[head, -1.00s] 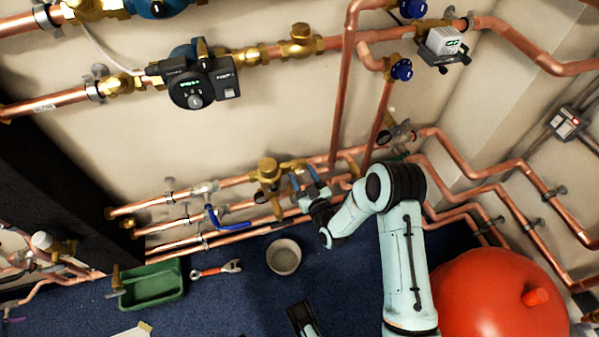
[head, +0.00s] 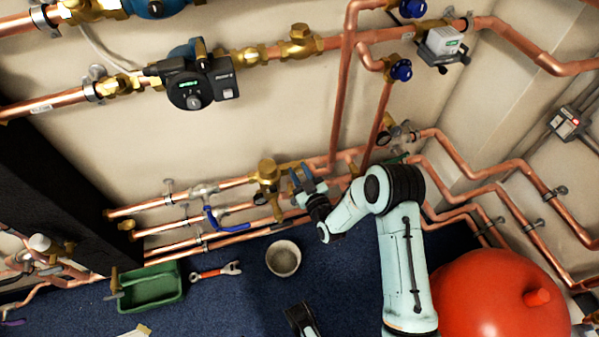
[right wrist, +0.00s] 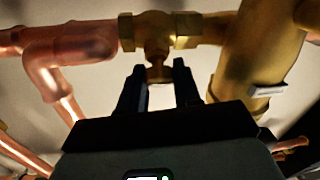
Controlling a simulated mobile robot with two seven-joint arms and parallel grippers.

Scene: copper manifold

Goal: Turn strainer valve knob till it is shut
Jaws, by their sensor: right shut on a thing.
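My right gripper (head: 304,181) reaches the lower pipes beside the brass strainer (head: 267,174). In the right wrist view its two dark fingers (right wrist: 160,88) stand either side of a small brass knob (right wrist: 159,73) under a brass valve body (right wrist: 158,28). The gripper is shut on this knob. The knob's far side and exact angle are hard to make out. In that view the larger brass strainer body (right wrist: 258,52) slants down just to the right of the fingers.
A valve with a blue lever (head: 211,220) sits left of the strainer. Copper pipes (head: 158,225) run close around the gripper. A bucket (head: 283,258), a wrench (head: 217,271) and a green tray (head: 150,286) are on the blue floor. A red tank (head: 500,300) stands right of my arm.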

